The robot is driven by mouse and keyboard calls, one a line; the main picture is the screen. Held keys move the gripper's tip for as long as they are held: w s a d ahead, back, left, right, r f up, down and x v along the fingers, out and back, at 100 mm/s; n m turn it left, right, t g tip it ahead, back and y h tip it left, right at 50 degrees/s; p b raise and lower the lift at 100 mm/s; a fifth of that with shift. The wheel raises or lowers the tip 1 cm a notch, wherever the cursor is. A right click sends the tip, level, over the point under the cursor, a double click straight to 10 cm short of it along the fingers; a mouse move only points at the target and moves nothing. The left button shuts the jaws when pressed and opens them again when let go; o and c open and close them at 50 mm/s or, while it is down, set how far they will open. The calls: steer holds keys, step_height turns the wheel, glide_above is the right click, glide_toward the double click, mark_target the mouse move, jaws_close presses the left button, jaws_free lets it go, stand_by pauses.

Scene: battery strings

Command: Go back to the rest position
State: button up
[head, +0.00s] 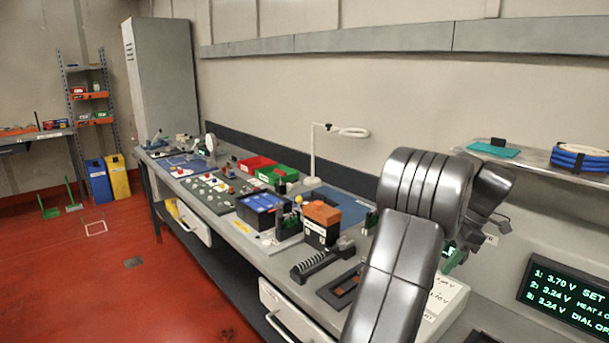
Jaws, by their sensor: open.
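My arm rises in the right foreground of the head view, bent at a thick grey joint. My gripper (487,222) is at the far end of the arm, to the right of that joint, above the back of the workbench (208,230). It is largely hidden by my own arm links and its fingertips are hard to make out. It is open, and I see nothing held in it.
The bench holds a blue-topped battery box (262,204), an orange-topped black block (321,222), red (256,164) and green (277,175) bins and a white lamp (314,155). A screen (570,297) stands at right. The red floor (95,285) at left is mostly clear.

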steer(key=x, duration=0.6)
steer(key=shift+f, duration=0.2)
steer(key=shift+r, duration=0.15)
